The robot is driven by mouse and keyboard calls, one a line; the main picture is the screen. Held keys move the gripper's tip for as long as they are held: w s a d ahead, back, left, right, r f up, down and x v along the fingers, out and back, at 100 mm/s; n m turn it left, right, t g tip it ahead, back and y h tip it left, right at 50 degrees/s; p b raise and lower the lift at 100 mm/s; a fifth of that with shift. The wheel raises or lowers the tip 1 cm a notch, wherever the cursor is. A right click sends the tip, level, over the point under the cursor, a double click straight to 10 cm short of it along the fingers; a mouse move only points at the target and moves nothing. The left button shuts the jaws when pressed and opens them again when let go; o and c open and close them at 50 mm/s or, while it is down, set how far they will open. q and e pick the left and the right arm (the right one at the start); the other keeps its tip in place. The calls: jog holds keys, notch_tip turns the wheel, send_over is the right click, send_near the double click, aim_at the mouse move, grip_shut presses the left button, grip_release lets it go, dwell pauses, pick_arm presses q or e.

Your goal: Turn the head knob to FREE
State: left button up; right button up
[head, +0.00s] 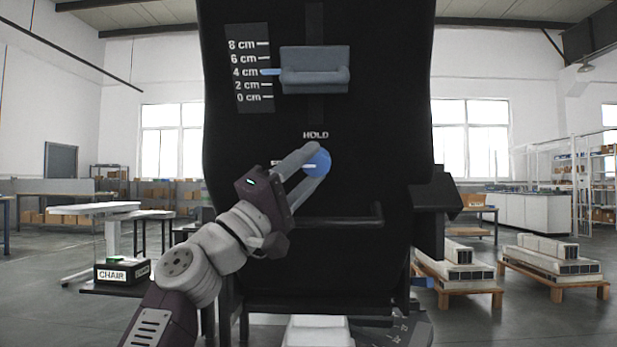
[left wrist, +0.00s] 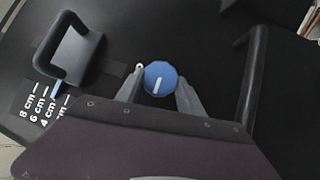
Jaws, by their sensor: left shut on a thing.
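The blue head knob (head: 318,163) sits on the black chair back, and it also shows in the left wrist view (left wrist: 160,78). Its white mark points left in the head view, toward a label (head: 277,162) mostly hidden by my gripper. The HOLD label (head: 316,135) is above the knob. My left gripper (head: 310,165) is shut on the knob, with one finger on each side; its fingers show in the left wrist view (left wrist: 159,90). My right gripper is not in view.
The grey headrest (head: 315,70) has its blue pointer at 4 cm on the scale (head: 250,68). A black bar (head: 345,221) sticks out below the knob. A CHAIR box (head: 122,271) stands at left. Pallets (head: 553,270) lie on the floor at right.

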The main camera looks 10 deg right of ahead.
pick_arm(q)
jog(key=shift+w+d+f+n+h, duration=0.1)
jog(key=shift+d+f+n+h, duration=0.05)
jog(key=shift+n+h, duration=1.1)
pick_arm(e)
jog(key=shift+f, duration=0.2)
pick_arm(q)
jog(key=shift+h, duration=0.25)
jog(key=o, duration=1.4)
